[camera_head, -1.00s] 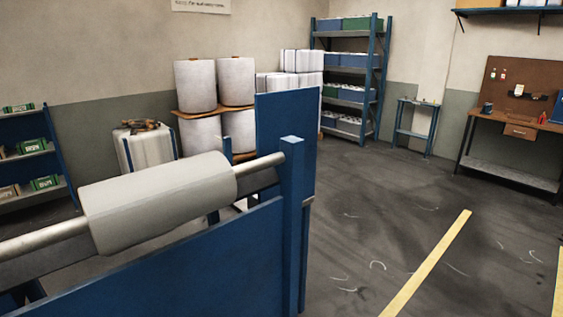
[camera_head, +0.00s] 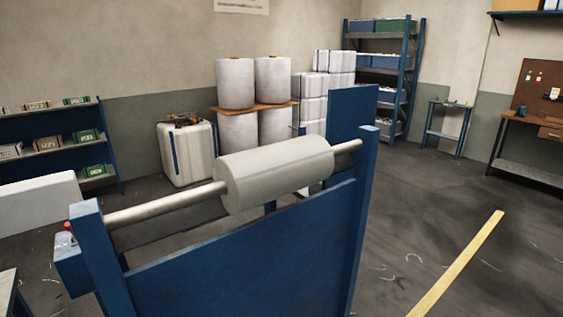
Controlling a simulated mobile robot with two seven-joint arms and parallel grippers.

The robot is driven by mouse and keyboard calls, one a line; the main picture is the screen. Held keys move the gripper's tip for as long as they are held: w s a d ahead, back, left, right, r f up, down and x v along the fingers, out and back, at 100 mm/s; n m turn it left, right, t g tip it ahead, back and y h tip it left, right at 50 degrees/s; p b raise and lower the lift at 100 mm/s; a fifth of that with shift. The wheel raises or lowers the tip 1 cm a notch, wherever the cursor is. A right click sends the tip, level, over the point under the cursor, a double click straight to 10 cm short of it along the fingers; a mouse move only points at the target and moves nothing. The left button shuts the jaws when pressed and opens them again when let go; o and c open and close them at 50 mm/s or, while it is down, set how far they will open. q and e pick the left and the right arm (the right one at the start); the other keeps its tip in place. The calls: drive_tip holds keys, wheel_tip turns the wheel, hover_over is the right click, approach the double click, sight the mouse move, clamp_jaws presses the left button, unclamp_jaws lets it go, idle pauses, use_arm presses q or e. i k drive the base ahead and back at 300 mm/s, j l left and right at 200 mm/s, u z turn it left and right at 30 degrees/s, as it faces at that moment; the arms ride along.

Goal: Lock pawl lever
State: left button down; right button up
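A pale fabric roll (camera_head: 275,172) sits on a metal shaft (camera_head: 165,205) that spans a blue frame (camera_head: 245,255). At the left end of the frame, a small part with a red knob (camera_head: 67,226) stands on a blue bracket (camera_head: 72,265) beside the left post (camera_head: 97,250). It may be the pawl lever, but it is too small to tell whether it is locked. Neither of my grippers is in view.
A white boxy shape (camera_head: 40,205) is at the left edge, in front of a blue shelf (camera_head: 60,130). A white bin (camera_head: 187,153) and stacked large rolls (camera_head: 236,84) stand behind the frame. The floor (camera_head: 420,225) to the right is open, with a yellow line (camera_head: 460,262).

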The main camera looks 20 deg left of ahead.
sight(67, 226)
drive_tip(key=j+u, duration=0.35)
drive_tip(key=j, duration=0.7)
drive_tip(key=i+j+u, duration=0.1)
drive_tip(key=j, duration=0.25)
drive_tip(key=i, duration=0.1)
